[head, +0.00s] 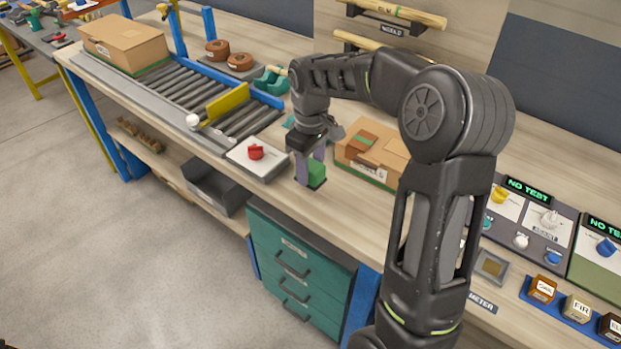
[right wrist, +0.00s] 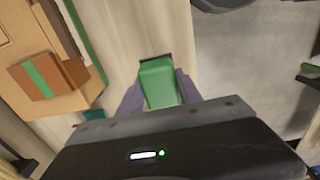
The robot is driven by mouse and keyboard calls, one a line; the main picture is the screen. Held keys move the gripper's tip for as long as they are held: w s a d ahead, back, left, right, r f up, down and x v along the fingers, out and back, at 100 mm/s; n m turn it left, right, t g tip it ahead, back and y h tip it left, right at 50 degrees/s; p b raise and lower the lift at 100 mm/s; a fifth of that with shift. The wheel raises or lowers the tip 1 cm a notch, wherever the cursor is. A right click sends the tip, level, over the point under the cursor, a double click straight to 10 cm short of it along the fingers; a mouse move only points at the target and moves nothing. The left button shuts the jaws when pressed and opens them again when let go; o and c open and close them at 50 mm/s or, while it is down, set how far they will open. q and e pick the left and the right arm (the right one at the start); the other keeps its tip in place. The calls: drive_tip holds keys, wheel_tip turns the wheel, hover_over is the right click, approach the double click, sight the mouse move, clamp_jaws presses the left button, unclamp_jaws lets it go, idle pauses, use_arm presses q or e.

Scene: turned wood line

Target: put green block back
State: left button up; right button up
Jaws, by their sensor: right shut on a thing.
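The green block (head: 317,171) is between the fingers of my right gripper (head: 310,172), near the front edge of the workbench. In the right wrist view the green block (right wrist: 158,83) sits between the two purple-grey fingers (right wrist: 157,95), which are shut on it. A dark base or edge shows at the block's far end. I cannot tell whether the block touches the bench or is slightly above it. My left gripper is not in view.
A cardboard box (head: 372,152) stands just right of the gripper. A panel with a red knob (head: 256,153) is to its left. A roller conveyor (head: 200,95) lies farther left. Test panels (head: 530,215) and small labelled blocks (head: 577,308) are at the right. Teal drawers (head: 295,270) are below the bench.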

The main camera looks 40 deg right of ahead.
sight(310, 180)
drive_tip(key=shift+f, duration=1.85)
drive_tip(key=shift+f, duration=0.2)
drive_tip(key=o, duration=1.2)
drive_tip(key=shift+r, duration=0.15)
wheel_tip(310, 180, up, 12)
drive_tip(key=shift+r, duration=0.1)
drive_tip(key=shift+a, duration=0.1)
